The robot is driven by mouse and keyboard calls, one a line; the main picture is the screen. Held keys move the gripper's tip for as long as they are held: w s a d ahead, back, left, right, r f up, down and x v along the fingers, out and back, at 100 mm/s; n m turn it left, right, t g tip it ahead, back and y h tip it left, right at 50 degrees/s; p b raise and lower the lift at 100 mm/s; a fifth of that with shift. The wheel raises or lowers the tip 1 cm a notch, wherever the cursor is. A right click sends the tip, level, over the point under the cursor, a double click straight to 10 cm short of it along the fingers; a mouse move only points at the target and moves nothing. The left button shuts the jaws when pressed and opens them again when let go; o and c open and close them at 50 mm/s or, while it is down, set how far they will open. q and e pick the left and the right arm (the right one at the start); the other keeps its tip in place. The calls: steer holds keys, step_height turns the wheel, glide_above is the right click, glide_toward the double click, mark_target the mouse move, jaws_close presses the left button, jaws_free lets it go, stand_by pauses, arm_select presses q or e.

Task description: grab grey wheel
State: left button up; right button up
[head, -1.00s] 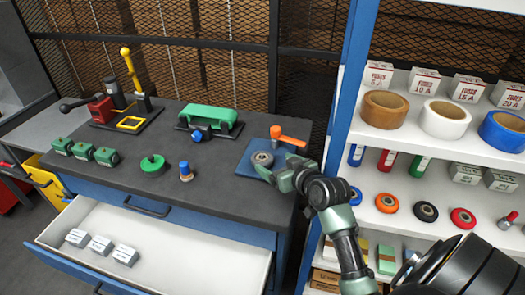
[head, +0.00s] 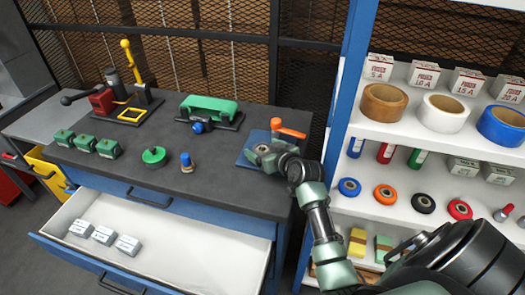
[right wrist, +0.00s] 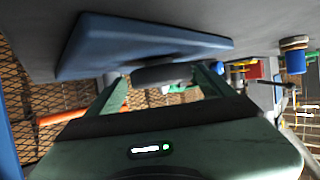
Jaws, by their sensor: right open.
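The grey wheel (head: 264,149) lies on a blue mat (head: 244,160) at the right end of the dark workbench. My right gripper (head: 266,156) is open and low over the mat, with the wheel between or just ahead of its fingers. In the right wrist view, which is upside down, the wheel (right wrist: 162,74) shows as a dark disc between the two green fingers (right wrist: 158,88), against the blue mat (right wrist: 150,45). I cannot tell whether the fingers touch it. My left gripper is out of view.
An orange-handled tool (head: 289,129) stands right behind the wheel. A blue knob piece (head: 186,162) and green round piece (head: 154,156) lie left. The shelf (head: 400,212) at right holds several wheels and tape rolls. A drawer (head: 170,235) is open below the bench.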

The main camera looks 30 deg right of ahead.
steer(key=shift+c, duration=0.3)
steer(key=c, duration=1.3)
steer(key=shift+r, duration=0.1)
